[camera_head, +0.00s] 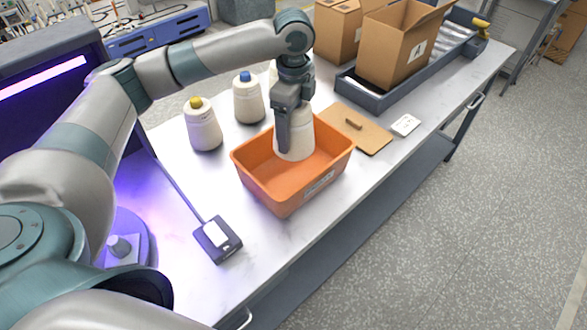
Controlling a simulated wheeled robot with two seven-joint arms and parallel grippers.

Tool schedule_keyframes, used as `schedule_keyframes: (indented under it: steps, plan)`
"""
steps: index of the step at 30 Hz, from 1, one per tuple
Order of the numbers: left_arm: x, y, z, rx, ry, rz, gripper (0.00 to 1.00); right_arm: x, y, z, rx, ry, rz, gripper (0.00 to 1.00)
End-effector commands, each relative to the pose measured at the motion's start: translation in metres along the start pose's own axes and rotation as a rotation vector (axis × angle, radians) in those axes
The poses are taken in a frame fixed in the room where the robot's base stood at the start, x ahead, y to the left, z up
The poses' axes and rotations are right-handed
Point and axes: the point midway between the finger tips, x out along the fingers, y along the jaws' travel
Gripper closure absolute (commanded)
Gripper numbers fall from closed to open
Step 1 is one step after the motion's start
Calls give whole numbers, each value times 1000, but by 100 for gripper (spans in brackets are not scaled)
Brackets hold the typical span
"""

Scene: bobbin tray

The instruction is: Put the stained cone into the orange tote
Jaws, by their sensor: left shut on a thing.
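The orange tote (289,191) stands on the white table with its open top facing up. My left gripper (290,122) is over the tote, pointing down and shut on a whitish cone (299,137). The cone is upright and its lower part is within the tote's opening; I cannot tell whether it touches the floor of the tote. No stain shows on the side I see, and its top is hidden by the gripper. My right gripper is not in view.
A yellow-topped cone (203,128) and a blue-topped cone (248,100) stand behind the tote; another is partly hidden by my arm. A brown board (362,137) and white card (405,125) lie right. Cardboard boxes (395,45) stand farther back. A small device (217,240) sits at front left.

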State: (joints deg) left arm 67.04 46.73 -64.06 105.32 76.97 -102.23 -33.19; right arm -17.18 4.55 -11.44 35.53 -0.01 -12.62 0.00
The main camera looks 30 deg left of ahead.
Motion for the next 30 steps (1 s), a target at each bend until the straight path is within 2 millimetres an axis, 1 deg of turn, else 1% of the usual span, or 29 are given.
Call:
schedule_keyframes:
  steps: [5,9,13,16,26,30]
  plan:
    - [17,1,0,-2,-1,3,55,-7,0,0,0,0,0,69]
    - [39,1,0,-1,-1,3,55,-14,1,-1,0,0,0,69]
    - [54,1,0,-1,-1,2,55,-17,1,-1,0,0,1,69]
    - [59,0,0,-1,1,0,55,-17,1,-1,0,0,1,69]
    - [62,0,0,-1,0,0,55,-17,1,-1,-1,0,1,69]
    - [73,1,0,0,-2,2,55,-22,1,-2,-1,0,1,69]
